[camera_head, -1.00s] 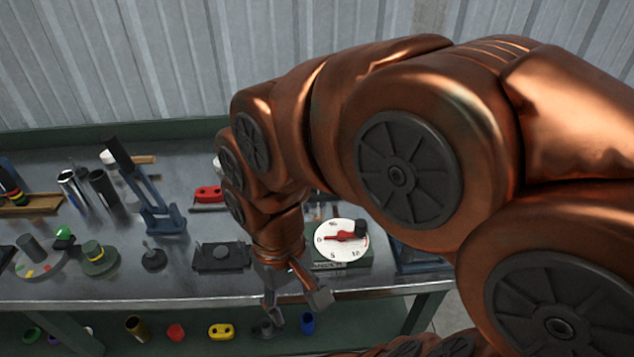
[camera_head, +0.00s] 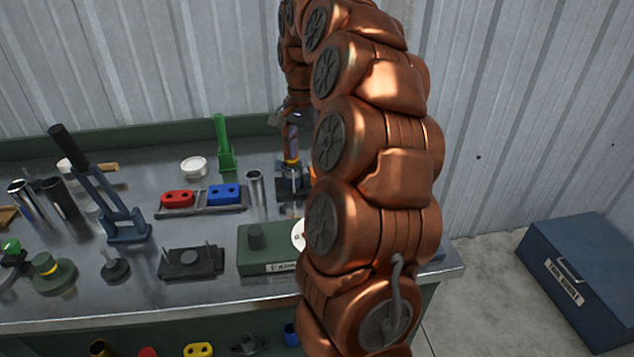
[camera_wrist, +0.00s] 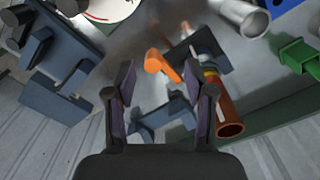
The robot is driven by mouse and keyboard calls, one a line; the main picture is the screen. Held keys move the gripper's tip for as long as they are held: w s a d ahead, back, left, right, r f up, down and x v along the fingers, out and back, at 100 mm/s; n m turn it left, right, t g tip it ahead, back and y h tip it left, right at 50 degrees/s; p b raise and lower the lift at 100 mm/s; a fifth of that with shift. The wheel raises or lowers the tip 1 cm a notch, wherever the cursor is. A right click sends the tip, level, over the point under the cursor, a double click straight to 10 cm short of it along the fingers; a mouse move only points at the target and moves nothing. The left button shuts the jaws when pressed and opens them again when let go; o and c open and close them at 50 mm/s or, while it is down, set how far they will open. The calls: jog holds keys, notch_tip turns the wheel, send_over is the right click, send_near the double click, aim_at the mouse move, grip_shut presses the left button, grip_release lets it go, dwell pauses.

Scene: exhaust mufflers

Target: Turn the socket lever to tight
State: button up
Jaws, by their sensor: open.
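An orange lever (camera_wrist: 163,65) shows in the wrist view, just beyond the space between my fingertips. A bit of orange (camera_head: 312,173) also shows beside my arm in the head view; the rest is hidden. A copper-coloured tube with a yellow band (camera_wrist: 228,122) lies right of the lever in the wrist view, near a dark block (camera_wrist: 205,50). In the head view the banded tube (camera_head: 291,150) stands upright in a dark base (camera_head: 290,184). My gripper (camera_wrist: 168,82) is open and empty, over the back of the bench. I cannot read any tight marking.
A green-boxed dial (camera_head: 265,250) is partly hidden by my arm. A green clamp (camera_head: 224,150), a metal cup (camera_head: 255,186) and a tray with red and blue blocks (camera_head: 205,209) stand left of my gripper. A blue chest (camera_head: 580,280) is on the floor at right.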

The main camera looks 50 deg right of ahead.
jog(key=d, duration=0.1)
jog(key=d+f+m, duration=0.1)
jog(key=d, duration=0.1)
jog(key=shift+s+d, duration=0.15)
jog(key=shift+d, duration=0.15)
jog(key=shift+f+p, duration=0.5)
jog(key=shift+f, duration=3.3)
grip_shut()
